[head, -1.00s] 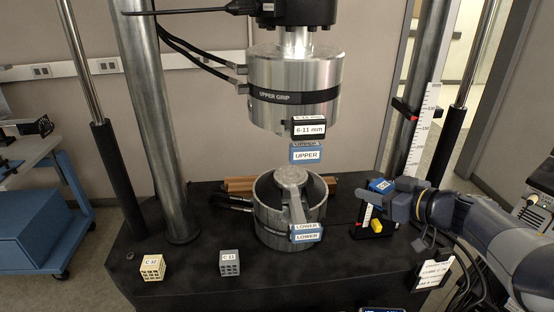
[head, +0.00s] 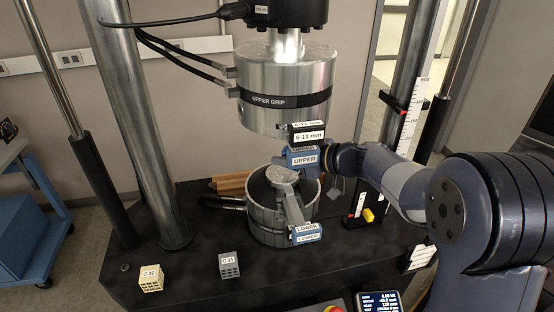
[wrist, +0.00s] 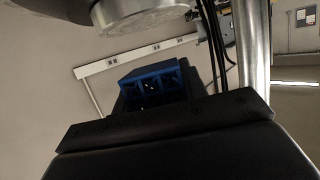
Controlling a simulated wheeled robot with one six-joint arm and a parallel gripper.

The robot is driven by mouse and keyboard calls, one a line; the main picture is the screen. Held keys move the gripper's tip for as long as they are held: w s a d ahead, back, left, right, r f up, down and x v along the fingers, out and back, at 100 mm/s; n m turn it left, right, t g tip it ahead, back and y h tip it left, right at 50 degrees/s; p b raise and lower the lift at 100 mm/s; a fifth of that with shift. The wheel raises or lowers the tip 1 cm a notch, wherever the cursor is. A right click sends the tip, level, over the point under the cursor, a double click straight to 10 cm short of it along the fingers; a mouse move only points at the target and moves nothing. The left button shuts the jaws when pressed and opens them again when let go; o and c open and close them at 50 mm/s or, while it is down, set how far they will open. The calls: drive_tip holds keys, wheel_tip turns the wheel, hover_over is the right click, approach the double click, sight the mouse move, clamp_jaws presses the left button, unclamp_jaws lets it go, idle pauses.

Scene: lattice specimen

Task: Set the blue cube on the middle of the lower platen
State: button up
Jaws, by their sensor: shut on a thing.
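The blue cube (wrist: 150,82) shows in the wrist view as an open blue lattice above a dark finger edge. My gripper (wrist: 155,100) is shut on it. In the head view my gripper (head: 330,165) is just behind the blue UPPER tag (head: 304,160), which hides most of the jaws and the cube. The lower platen (head: 281,179) is a round metal disc within the ring-shaped lower grip (head: 268,222). The gripper is above and to the right of the platen, apart from it. No other object shows on the platen.
The upper grip (head: 285,85) hangs above the platen, with the UPPER tag between. The LOWER tag (head: 306,234) and its arm stand at the ring's front. A cream cube (head: 151,279) and a grey cube (head: 229,265) sit front left. A yellow block (head: 368,215) stands right.

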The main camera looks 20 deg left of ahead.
sight(279, 170)
drive_tip(key=shift+w+a, duration=0.2)
drive_tip(key=shift+a, duration=0.65)
drive_tip(key=f, duration=0.1)
drive_tip(key=a+f, duration=0.1)
drive_tip(key=f, duration=0.1)
drive_tip(key=shift+w+a+f, duration=0.15)
drive_tip(key=shift+a, duration=0.05)
drive_tip(key=shift+f, duration=0.1)
drive_tip(key=shift+f, duration=0.15)
drive_tip(key=o, duration=0.9)
drive_tip(key=shift+o, duration=0.2)
drive_tip(key=shift+d+r, duration=0.2)
drive_tip(key=shift+d, duration=0.1)
drive_tip(key=b+v, duration=0.1)
drive_tip(key=v, duration=1)
drive_tip(key=shift+d, duration=0.25)
